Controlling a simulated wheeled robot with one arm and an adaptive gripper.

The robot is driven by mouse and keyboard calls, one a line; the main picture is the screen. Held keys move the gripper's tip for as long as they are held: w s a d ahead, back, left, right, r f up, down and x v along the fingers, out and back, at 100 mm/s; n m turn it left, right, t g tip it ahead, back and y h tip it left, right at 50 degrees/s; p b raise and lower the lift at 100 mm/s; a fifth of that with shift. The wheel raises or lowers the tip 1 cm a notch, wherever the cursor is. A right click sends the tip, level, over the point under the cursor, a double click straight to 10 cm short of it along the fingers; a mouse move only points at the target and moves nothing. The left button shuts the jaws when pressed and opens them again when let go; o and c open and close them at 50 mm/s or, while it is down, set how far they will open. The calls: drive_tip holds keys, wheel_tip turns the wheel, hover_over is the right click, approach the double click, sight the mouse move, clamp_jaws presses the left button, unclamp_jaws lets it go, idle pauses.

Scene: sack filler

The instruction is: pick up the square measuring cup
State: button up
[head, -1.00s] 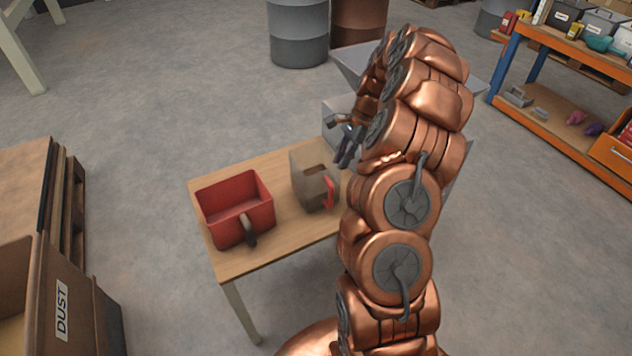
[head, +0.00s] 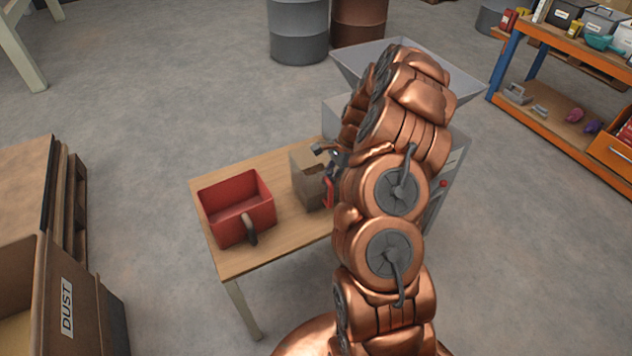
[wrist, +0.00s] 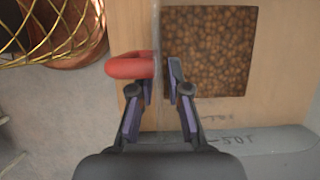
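The square measuring cup (head: 307,178) is a grey-brown, see-through-looking box with a red handle, standing on the small wooden table (head: 222,262). In the wrist view the cup's red handle (wrist: 128,67) shows, beside a square area of brown pellets (wrist: 205,50). My gripper (head: 330,160) is at the cup's handle side, partly hidden by my arm in the head view. In the wrist view my gripper (wrist: 161,76) has its fingers apart, with a pale wall-like edge and the handle's end between or just below them. I cannot tell whether they touch.
A red box-shaped scoop (head: 237,210) with a grey handle stands left of the cup. A grey hopper machine (head: 350,65) is close behind my arm.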

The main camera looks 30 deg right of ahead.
sight(331, 171)
clamp_jaws()
drive_tip(key=shift+r, duration=0.15)
idle(0.4)
drive_tip(key=shift+r, duration=0.5)
wheel_tip(331, 171, up, 2)
drive_tip(key=shift+s+r+b, duration=0.1)
drive_tip(key=shift+r+b, duration=0.05)
drive_tip(key=shift+b, duration=0.45)
drive_tip(key=s+a+b, duration=0.1)
drive_tip(key=s+a, duration=0.1)
drive_tip(key=s, duration=0.5)
drive_tip(key=s+a+r+b, duration=0.1)
drive_tip(key=s+a, duration=0.1)
drive_tip(key=s, duration=0.6)
drive_tip(key=shift+a+r+b, duration=0.25)
drive_tip(key=shift+a+b, duration=0.05)
drive_tip(key=shift+b, duration=0.1)
drive_tip(key=shift+s, duration=0.1)
